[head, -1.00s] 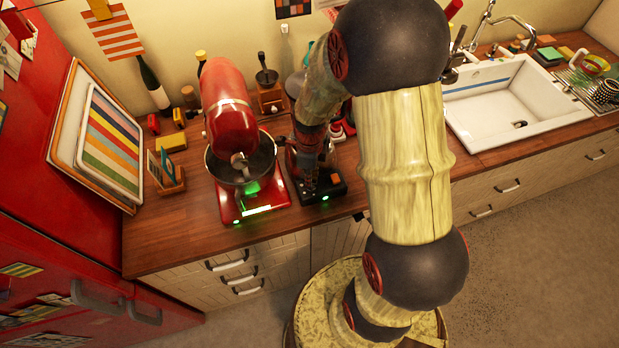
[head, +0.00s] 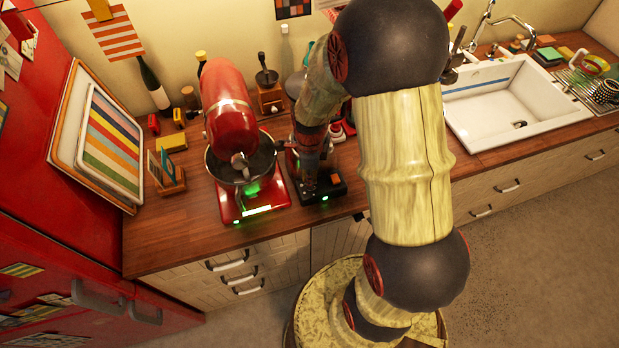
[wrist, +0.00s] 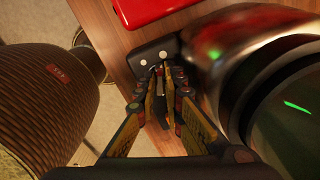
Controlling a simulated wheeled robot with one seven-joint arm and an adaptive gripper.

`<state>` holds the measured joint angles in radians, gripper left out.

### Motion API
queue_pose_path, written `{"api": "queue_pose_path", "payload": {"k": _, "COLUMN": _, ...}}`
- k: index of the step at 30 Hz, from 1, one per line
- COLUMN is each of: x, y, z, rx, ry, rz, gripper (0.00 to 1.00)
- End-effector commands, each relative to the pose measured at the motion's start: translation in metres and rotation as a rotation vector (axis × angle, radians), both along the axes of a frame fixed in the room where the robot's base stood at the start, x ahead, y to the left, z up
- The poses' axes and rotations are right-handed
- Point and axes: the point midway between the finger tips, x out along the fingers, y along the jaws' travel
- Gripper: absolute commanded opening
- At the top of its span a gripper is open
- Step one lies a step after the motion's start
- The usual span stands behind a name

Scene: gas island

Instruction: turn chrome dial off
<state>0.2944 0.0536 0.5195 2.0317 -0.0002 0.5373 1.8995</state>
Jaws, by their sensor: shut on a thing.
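The black base of a small appliance (head: 335,187) stands on the counter right of the red mixer, with a green light on its front edge. Its end also shows in the wrist view (wrist: 148,50) with two pale round spots. My gripper (wrist: 165,74) reaches down to that end from the near side. Its fingertips are closed together on the chrome dial there, and they hide almost all of it. The dial's mark and angle cannot be read. In the head view my own wrist covers the dial and the fingertips.
The red stand mixer (head: 226,107) with its bowl is close on the left. A large shiny rounded body (wrist: 225,55) is close to the right of the fingers in the wrist view. The wooden counter (head: 165,235) is clear at front left; the white sink (head: 500,105) is far right.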

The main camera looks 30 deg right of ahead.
Motion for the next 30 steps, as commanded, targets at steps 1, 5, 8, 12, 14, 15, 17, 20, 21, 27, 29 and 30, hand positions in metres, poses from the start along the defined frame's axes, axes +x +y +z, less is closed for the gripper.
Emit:
{"api": "queue_pose_path", "payload": {"k": 1, "x": 0.0008, "y": -0.0001, "z": 0.0013, "rx": -0.001, "ry": -0.003, "rz": 0.037, "gripper": 0.0}}
{"api": "queue_pose_path", "payload": {"k": 5, "x": 0.0007, "y": 0.0001, "z": 0.0016, "rx": -0.001, "ry": -0.003, "rz": 0.155, "gripper": 0.0}}
{"api": "queue_pose_path", "payload": {"k": 8, "x": 0.0008, "y": 0.0002, "z": 0.0017, "rx": -0.001, "ry": -0.004, "rz": 0.25, "gripper": 0.0}}
{"api": "queue_pose_path", "payload": {"k": 12, "x": 0.0, "y": 0.0005, "z": 0.0014, "rx": -0.001, "ry": -0.003, "rz": 0.384, "gripper": 0.0}}
{"api": "queue_pose_path", "payload": {"k": 14, "x": -0.0003, "y": 0.0005, "z": 0.0013, "rx": -0.001, "ry": -0.003, "rz": 0.441, "gripper": 0.0}}
{"api": "queue_pose_path", "payload": {"k": 15, "x": -0.0004, "y": 0.0005, "z": 0.0014, "rx": -0.001, "ry": -0.003, "rz": 0.479, "gripper": 0.0}}
{"api": "queue_pose_path", "payload": {"k": 17, "x": -0.0006, "y": 0.0005, "z": 0.0015, "rx": -0.002, "ry": -0.003, "rz": 0.536, "gripper": 0.0}}
{"api": "queue_pose_path", "payload": {"k": 20, "x": -0.0011, "y": 0.0005, "z": 0.0015, "rx": -0.002, "ry": -0.003, "rz": 0.631, "gripper": 0.0}}
{"api": "queue_pose_path", "payload": {"k": 21, "x": -0.0013, "y": 0.0006, "z": 0.0014, "rx": -0.002, "ry": -0.003, "rz": 0.669, "gripper": 0.0}}
{"api": "queue_pose_path", "payload": {"k": 27, "x": -0.0021, "y": 0.0005, "z": 0.0014, "rx": -0.002, "ry": -0.003, "rz": 0.859, "gripper": 0.0}}
{"api": "queue_pose_path", "payload": {"k": 29, "x": -0.0022, "y": 0.0004, "z": 0.0016, "rx": -0.002, "ry": -0.003, "rz": 0.916, "gripper": 0.0}}
{"api": "queue_pose_path", "payload": {"k": 30, "x": -0.0023, "y": 0.0003, "z": 0.0017, "rx": -0.001, "ry": -0.003, "rz": 0.954, "gripper": 0.0}}
